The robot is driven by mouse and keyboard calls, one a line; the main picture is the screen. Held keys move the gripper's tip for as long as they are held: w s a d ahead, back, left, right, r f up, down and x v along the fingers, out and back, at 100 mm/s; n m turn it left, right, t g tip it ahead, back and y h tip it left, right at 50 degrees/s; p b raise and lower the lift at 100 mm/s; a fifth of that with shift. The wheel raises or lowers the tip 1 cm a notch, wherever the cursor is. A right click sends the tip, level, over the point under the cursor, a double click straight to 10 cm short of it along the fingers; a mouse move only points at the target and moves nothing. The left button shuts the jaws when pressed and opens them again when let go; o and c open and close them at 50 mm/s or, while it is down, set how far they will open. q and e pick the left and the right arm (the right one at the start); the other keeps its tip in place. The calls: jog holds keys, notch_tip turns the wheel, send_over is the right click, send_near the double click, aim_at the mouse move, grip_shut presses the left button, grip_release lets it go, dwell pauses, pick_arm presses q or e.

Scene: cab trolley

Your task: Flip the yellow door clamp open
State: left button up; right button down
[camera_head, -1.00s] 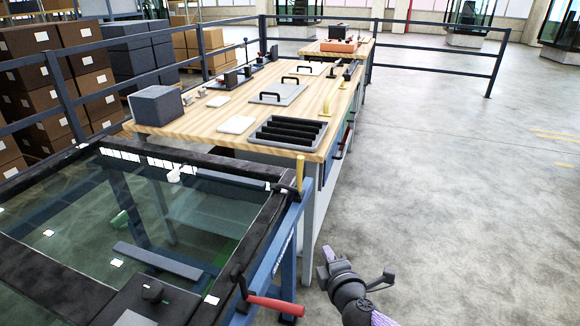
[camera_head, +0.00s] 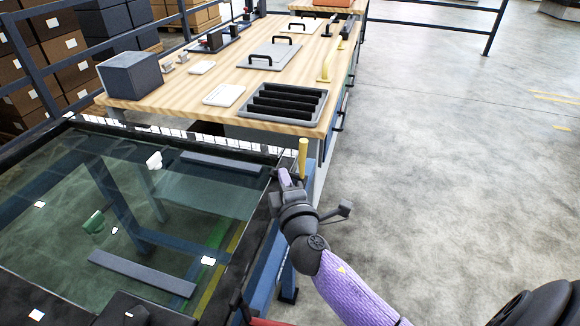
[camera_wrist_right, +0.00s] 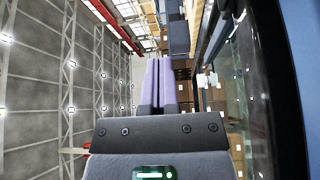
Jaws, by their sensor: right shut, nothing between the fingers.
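The yellow door clamp handle (camera_head: 302,155) stands upright at the far right corner of the dark-framed glass door (camera_head: 235,165) in the head view. My right gripper (camera_head: 284,180) is just in front of and below the handle, close to the frame's edge. Whether it touches the clamp cannot be told. In the right wrist view its two fingers (camera_wrist_right: 158,88) are together with nothing between them. The clamp cannot be made out in that view. My left gripper is not in view.
A wooden workbench (camera_head: 225,112) stands behind the door, with a grey box (camera_head: 130,75), a slotted black tray (camera_head: 285,104) and a yellow handle (camera_head: 326,68) on it. A red handle (camera_head: 265,322) shows at the bottom edge. The floor at right is clear.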

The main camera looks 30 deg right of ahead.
jog(key=b+x, duration=0.2)
jog(key=x, duration=0.5)
jog(key=shift+w+d+f, duration=0.15)
jog(key=shift+w, duration=0.15)
jog(key=d, duration=0.1)
jog(key=s+d, duration=0.1)
jog(key=d, duration=0.1)
jog(key=shift+s+d, duration=0.2)
jog(key=shift+s, duration=0.15)
